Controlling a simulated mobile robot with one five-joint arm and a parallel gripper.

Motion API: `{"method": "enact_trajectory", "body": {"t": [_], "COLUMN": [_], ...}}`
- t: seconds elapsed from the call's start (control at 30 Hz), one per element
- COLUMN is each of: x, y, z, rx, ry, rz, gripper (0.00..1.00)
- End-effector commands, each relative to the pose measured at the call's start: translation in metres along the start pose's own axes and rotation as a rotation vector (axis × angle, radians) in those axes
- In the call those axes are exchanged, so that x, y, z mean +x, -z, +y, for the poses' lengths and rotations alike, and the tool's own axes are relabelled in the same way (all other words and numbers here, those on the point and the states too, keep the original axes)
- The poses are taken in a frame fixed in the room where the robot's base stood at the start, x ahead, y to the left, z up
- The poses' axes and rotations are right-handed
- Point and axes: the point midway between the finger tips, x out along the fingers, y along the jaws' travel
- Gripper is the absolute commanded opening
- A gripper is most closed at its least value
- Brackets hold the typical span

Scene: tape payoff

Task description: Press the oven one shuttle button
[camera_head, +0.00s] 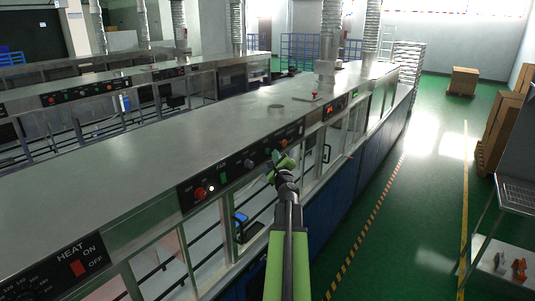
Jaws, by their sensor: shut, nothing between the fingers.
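A long metal oven line runs from the lower left to the back. Its near black control panel (235,168) carries a red button (200,193), a small white spot (211,188), a green control (222,178) and a dark knob (248,163). The labels are too small to read, so I cannot tell which control is the oven one shuttle button. My green and black gripper (281,160) is shut and empty. It appears in front of the panel's right part and hides some of it; I cannot tell if it touches.
A HEAT ON/OFF panel (60,268) is at the lower left. Farther along stands a red-topped button (315,95) on the metal top. A second oven line (120,88) runs behind. The green floor aisle (400,210) on the right is clear, with boxes (500,130) beyond.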

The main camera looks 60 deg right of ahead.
Motion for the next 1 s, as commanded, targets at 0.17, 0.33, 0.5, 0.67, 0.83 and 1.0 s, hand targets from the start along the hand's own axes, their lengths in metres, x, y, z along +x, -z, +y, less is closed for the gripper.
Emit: {"method": "enact_trajectory", "body": {"t": [0.17, 0.33, 0.5, 0.67, 0.83, 1.0], "x": [0.0, 0.0, -0.0001, -0.0001, 0.0014, 0.0058], "y": [0.0003, 0.0004, 0.0006, 0.0007, -0.0002, -0.0035], "z": [-0.0002, -0.0004, -0.0005, -0.0006, 0.0003, 0.0034], "rx": [0.0, 0.0, 0.0, 0.0, 0.0, -0.001], "ry": [0.0, 0.0, 0.001, 0.001, 0.001, 0.0], "rz": [0.0, 0.0, 0.001, 0.001, 0.001, 0.0], "gripper": [0.0, 0.0, 0.0, 0.0, 0.0, 0.0]}}
